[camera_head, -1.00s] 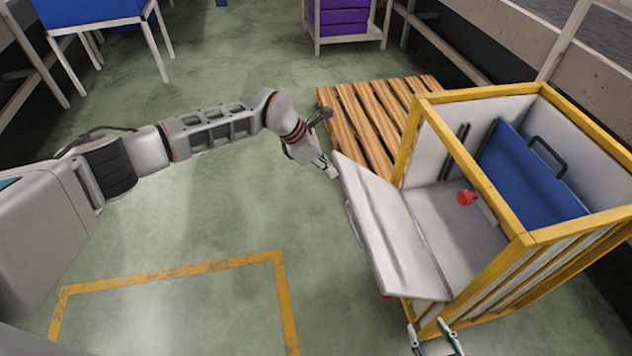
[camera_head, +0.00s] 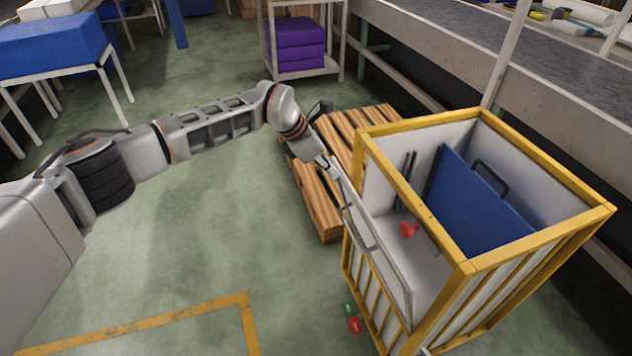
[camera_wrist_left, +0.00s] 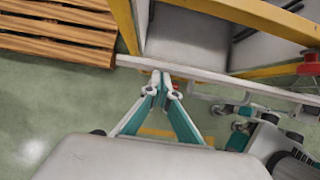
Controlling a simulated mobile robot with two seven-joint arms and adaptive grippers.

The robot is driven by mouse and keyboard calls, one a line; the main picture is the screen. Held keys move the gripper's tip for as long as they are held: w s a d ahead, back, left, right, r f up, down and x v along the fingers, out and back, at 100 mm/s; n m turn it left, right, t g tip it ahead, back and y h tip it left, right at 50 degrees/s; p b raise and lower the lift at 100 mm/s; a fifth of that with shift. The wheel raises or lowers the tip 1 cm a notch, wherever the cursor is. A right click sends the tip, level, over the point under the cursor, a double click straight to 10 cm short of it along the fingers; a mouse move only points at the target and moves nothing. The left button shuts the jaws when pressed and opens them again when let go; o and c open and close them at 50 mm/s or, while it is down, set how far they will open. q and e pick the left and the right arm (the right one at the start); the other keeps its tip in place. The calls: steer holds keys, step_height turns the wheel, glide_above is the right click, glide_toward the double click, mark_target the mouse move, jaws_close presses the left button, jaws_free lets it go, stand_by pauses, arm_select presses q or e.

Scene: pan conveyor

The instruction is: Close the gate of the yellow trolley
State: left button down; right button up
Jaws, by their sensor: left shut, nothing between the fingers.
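The yellow trolley (camera_head: 540,239) stands at the right with white walls and a blue panel inside. Its gate (camera_head: 387,262), a white panel with a grey handle, is raised almost upright, leaning slightly out from the frame. My left gripper (camera_head: 329,166) is shut and empty, at the gate's upper far corner on the outer side. In the left wrist view its fingertips (camera_wrist_left: 163,87) are at the gate's edge (camera_wrist_left: 205,77); contact is hard to tell. My right gripper (camera_wrist_left: 232,109) shows in that view near the gate, its fingers apart.
A wooden pallet (camera_head: 316,190) lies behind the gate. A conveyor (camera_head: 440,50) runs along the back right. The floor at left is clear.

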arm_select(q)
steer(key=d+b, duration=0.1)
steer(key=w+d, duration=0.1)
steer(key=d, duration=0.1)
steer(key=w+d+b, duration=0.1)
steer(key=d, duration=0.1)
steer(key=shift+d+r+b, duration=0.2)
steer(key=shift+r+b, duration=0.1)
steer(key=shift+b, duration=0.05)
steer(key=shift+w+d+r, duration=0.25)
steer(key=shift+d+r, duration=0.15)
steer(key=shift+d, duration=0.2)
arm_select(e)
steer(key=shift+w+d+f, duration=0.55)
steer(key=shift+w+f, duration=0.1)
steer(key=shift+f, duration=0.1)
arm_select(q)
steer(key=shift+a, duration=0.1)
arm_select(e)
steer(key=shift+s, duration=0.1)
